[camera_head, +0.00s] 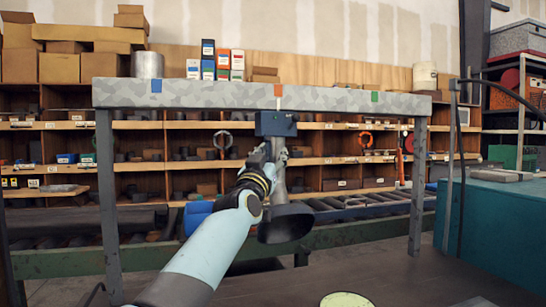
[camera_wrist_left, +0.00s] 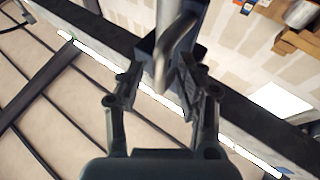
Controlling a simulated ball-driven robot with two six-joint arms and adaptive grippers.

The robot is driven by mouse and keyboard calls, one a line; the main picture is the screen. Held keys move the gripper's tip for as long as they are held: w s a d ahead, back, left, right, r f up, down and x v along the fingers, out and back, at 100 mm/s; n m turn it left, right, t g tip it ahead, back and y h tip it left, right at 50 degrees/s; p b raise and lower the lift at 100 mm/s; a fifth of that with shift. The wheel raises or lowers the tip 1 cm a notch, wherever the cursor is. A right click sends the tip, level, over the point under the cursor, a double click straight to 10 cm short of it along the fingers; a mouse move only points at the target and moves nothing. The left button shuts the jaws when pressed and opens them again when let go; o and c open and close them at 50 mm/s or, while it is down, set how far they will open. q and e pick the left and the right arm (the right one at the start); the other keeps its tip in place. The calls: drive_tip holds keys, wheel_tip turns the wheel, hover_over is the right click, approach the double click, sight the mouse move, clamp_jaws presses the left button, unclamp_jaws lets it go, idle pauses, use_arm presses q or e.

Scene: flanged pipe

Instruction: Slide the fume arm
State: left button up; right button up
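The fume arm hangs from a grey speckled rail. Its blue carriage block (camera_head: 276,123) sits under the rail's orange-brown mark (camera_head: 278,90). A grey tube runs down from it to a wide dark hood (camera_head: 286,222). My left gripper (camera_head: 276,155) is at the upper tube, just below the carriage, and partly hides it. In the left wrist view the fingers (camera_wrist_left: 165,75) stand apart on either side of a grey metal handle (camera_wrist_left: 172,58), with gaps beside its near end. Contact at the fingertips cannot be made out. My right gripper is not in view.
The rail also carries a blue mark (camera_head: 156,86) at left and a green mark (camera_head: 375,97) at right. Grey posts (camera_head: 417,190) hold its ends. A teal cabinet (camera_head: 500,225) stands at right. Shelves fill the back. The space under the rail beside the tube looks clear.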

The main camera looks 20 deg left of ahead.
use_arm(q)
drive_tip(key=shift+w+r, duration=0.15)
drive_tip(key=shift+w, duration=0.25)
clamp_jaws()
drive_tip(key=shift+r, duration=0.1)
